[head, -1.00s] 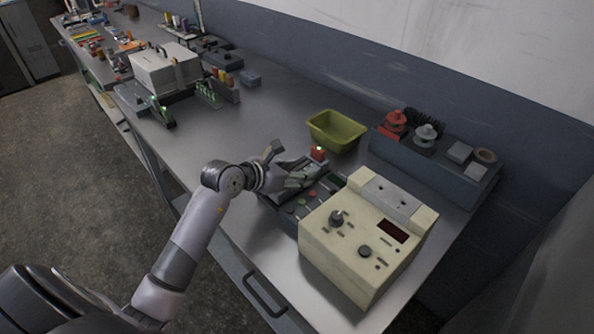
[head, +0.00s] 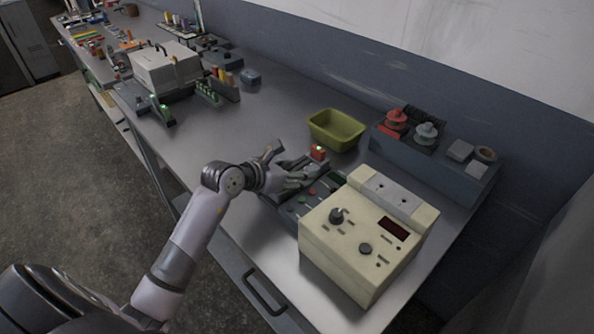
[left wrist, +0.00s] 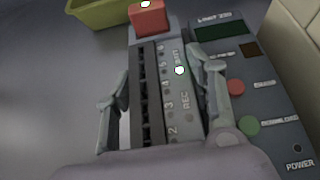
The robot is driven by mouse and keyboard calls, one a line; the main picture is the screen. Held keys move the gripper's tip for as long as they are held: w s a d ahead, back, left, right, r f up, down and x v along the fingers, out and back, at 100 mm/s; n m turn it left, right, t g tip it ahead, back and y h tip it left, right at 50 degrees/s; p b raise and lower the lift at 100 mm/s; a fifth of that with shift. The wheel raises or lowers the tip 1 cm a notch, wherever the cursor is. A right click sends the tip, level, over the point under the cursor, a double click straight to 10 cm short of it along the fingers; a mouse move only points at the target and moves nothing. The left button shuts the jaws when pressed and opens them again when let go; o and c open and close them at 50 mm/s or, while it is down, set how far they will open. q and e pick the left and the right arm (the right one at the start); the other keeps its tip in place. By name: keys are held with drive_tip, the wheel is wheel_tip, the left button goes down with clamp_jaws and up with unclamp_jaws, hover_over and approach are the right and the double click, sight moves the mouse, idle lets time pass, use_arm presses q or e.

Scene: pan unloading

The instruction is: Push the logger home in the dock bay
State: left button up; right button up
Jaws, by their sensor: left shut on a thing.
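The logger (left wrist: 178,100) is a grey block with a black slotted strip, a numbered face marked REC and a small white light. It lies lengthwise in the dock (left wrist: 255,85), which has a dark screen, a red button and a green button. A red block (left wrist: 148,20) with a white light stands at the logger's far end; it also shows in the head view (head: 318,152). My left gripper (left wrist: 160,90) is shut on the logger, one finger on each side. In the head view my left gripper (head: 292,174) covers much of the logger. The logger's near end is hidden.
A cream instrument box (head: 365,235) with knobs stands right of the dock. A yellow-green bin (head: 336,130) is behind it. A grey rack (head: 440,165) with red and grey spools stands at the back right.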

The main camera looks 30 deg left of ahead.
use_arm(q)
drive_tip(key=o, duration=1.1)
drive_tip(key=shift+f, duration=0.15)
drive_tip(key=shift+c, duration=0.2)
drive_tip(key=o, duration=0.4)
drive_tip(key=shift+f, duration=0.2)
drive_tip(key=shift+o, duration=0.3)
drive_tip(key=shift+f, duration=0.1)
drive_tip(key=shift+d, duration=0.1)
drive_tip(key=shift+f+g, duration=0.1)
drive_tip(key=shift+g, duration=0.2)
drive_tip(key=v, duration=1.1)
drive_tip(key=shift+s+a+r, duration=0.4)
drive_tip(key=shift+s+r, duration=0.05)
drive_tip(key=shift+r, duration=0.1)
